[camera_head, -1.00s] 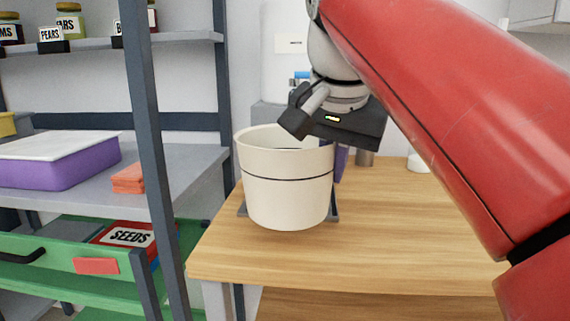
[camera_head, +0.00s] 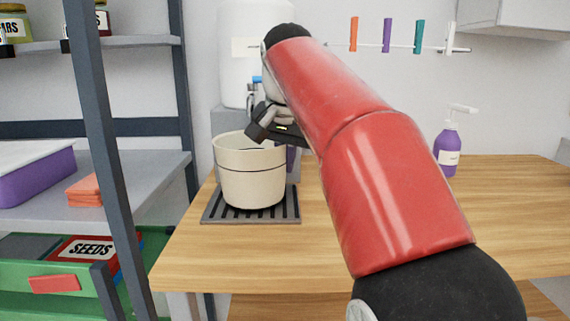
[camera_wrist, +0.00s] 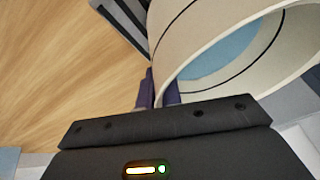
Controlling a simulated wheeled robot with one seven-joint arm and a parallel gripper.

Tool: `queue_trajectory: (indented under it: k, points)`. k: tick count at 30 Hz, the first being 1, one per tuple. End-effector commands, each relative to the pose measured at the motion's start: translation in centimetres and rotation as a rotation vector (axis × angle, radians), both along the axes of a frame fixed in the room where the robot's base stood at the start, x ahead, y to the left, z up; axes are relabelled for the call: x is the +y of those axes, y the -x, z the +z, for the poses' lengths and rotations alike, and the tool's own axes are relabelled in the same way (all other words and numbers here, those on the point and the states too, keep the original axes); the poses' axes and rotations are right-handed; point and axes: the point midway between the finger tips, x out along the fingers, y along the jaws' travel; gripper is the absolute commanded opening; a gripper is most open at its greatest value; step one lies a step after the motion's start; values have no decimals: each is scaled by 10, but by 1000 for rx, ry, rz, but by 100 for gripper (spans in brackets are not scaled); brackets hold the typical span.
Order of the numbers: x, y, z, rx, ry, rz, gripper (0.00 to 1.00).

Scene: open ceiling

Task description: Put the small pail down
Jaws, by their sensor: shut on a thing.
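The small pail (camera_head: 250,185) is cream with a thin dark line around it. It stands upright over a dark slatted tray (camera_head: 212,216) on the wooden counter; I cannot tell whether its base touches the slats. My gripper (camera_head: 289,158) is at the pail's right rear side, shut on its wall near the rim. The wrist view shows the pail (camera_wrist: 205,40) with blue inside, its wall at the two dark purple fingers (camera_wrist: 159,92). The pail partly hides the fingers in the head view.
A white tank (camera_head: 240,80) with a blue tap stands behind the pail. A purple pump bottle (camera_head: 447,155) stands at the back right of the counter (camera_head: 330,240). A shelf post (camera_head: 100,130) rises on the left. The counter right of the tray is mostly clear.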

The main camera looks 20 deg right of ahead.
Motion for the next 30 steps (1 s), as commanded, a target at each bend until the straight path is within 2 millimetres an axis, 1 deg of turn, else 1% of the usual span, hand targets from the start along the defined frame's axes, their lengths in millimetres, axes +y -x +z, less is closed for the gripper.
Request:
queue_trajectory:
  k: [12,13,18,26,30]
  points:
    - [0,0,-5,-4,0,-1,0]
    - [0,0,-7,0,0,-1,8]
    - [0,0,-6,0,0,0,28]
    - [0,0,-5,0,0,-1,28]
    - [1,3,5,-3,1,0,28]
